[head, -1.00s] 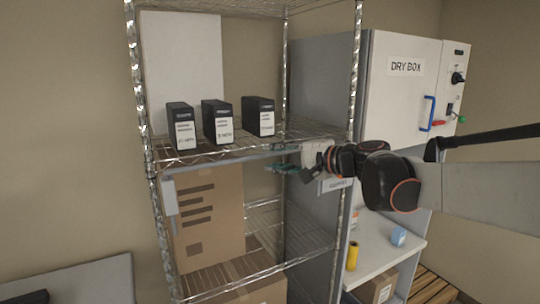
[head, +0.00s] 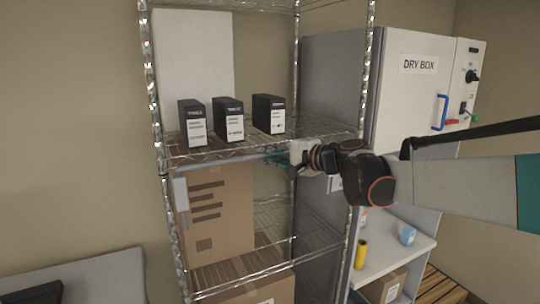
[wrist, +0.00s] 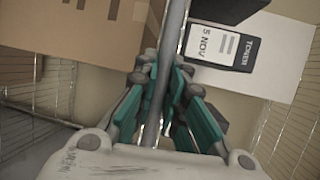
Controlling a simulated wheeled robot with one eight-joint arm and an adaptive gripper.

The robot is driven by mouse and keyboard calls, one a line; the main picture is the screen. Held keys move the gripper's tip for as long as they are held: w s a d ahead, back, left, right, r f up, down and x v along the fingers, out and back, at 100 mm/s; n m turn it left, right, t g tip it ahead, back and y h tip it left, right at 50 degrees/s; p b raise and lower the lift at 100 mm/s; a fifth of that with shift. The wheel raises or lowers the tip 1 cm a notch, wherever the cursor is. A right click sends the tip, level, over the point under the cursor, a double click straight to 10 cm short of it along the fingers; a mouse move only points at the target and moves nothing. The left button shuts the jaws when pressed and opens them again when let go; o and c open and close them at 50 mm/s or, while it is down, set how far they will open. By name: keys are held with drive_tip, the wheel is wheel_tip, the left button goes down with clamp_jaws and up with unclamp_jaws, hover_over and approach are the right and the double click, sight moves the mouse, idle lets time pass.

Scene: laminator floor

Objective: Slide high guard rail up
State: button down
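The high guard rail (head: 228,160) is a thin grey bar across the front of the rack, just below the front edge of the shelf with the black boxes. A pale grey plate (head: 181,190) hangs at its left end. My gripper (head: 272,158) is at the rail's right part, reaching in from the right. In the wrist view the rail (wrist: 172,40) runs between the teal fingers of my gripper (wrist: 160,88), which are closed in on it from both sides. The rail's right end is hidden behind my gripper and arm.
Three black toner boxes (head: 228,121) stand on the shelf (head: 210,153) above the rail. A cardboard box (head: 222,215) is behind and below it. A rack post (head: 361,80) stands near my arm. The dry box cabinet (head: 418,95) is to the right.

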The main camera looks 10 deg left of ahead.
wheel_tip(320, 180, up, 9)
drive_tip(key=p, duration=0.3)
drive_tip(key=shift+w+f, duration=0.1)
drive_tip(key=shift+f, duration=0.1)
drive_tip(key=c, duration=1.8)
unclamp_jaws()
drive_tip(key=shift+o, duration=0.7)
drive_tip(key=shift+d, duration=0.15)
drive_tip(key=v, duration=1.1)
drive_tip(key=shift+s+d, duration=0.3)
